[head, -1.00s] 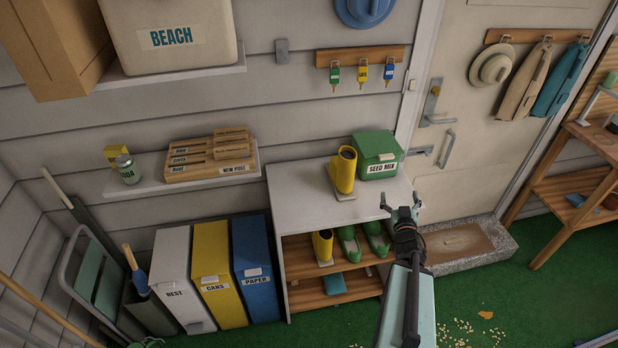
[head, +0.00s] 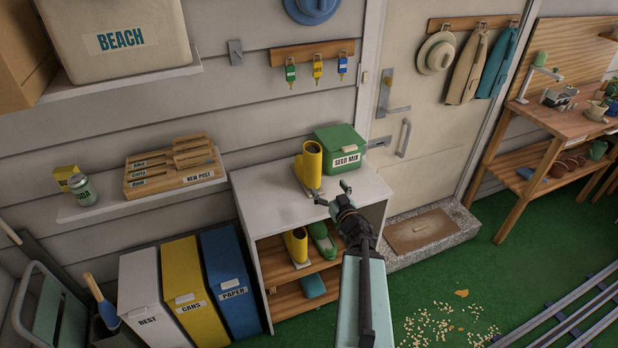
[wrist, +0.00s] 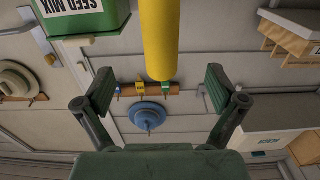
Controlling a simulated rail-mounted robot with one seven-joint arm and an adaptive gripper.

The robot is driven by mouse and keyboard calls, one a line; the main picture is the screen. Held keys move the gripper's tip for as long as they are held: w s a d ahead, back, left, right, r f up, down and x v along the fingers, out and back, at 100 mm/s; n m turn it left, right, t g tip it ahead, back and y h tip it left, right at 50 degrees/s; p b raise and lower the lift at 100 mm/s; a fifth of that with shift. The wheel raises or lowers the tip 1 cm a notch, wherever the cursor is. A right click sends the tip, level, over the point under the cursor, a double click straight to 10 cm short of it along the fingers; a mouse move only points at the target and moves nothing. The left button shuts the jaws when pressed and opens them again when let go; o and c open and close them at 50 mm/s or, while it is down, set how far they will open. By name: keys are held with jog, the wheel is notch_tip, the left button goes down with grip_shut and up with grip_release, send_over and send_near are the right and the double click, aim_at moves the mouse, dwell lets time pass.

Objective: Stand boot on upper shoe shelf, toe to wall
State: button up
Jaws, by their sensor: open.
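A yellow boot (head: 311,160) stands upright on the white top of the shoe cabinet (head: 262,205). A second yellow boot (head: 295,245) and green shoes (head: 320,238) stand on the wooden upper shoe shelf (head: 284,273) below; my arm partly hides the shelf's right side. My gripper (head: 333,197) is open and empty, just in front and to the right of the upper boot, near the cabinet's front edge. In the wrist view my gripper (wrist: 160,88) has its fingers spread, with the boot's yellow shaft (wrist: 162,38) appearing between and beyond them. I see no contact.
The green seed mix box (head: 340,149) stands right behind the upper boot. A teal item (head: 312,286) lies on the lower shelf. Bins (head: 230,275) stand left of the cabinet, and a door step (head: 422,232) is to its right. Seeds are scattered on the green floor.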

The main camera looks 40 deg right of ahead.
aim_at(317, 171)
jog(key=b+x, duration=0.1)
jog(key=b, duration=0.1)
jog(key=b+x, duration=0.1)
jog(key=b, duration=0.2)
jog(key=b+x, duration=0.2)
jog(key=b, duration=0.1)
jog(key=shift+f, duration=0.25)
jog(key=x, duration=0.4)
jog(key=shift+w+d+r+p, duration=0.15)
jog(key=shift+w+r+p, duration=0.1)
jog(key=shift+w+p, duration=0.1)
jog(key=shift+p+x, duration=0.5)
jog(key=shift+x, duration=2.3)
jog(key=shift+f, duration=0.15)
jog(key=c, duration=1.3)
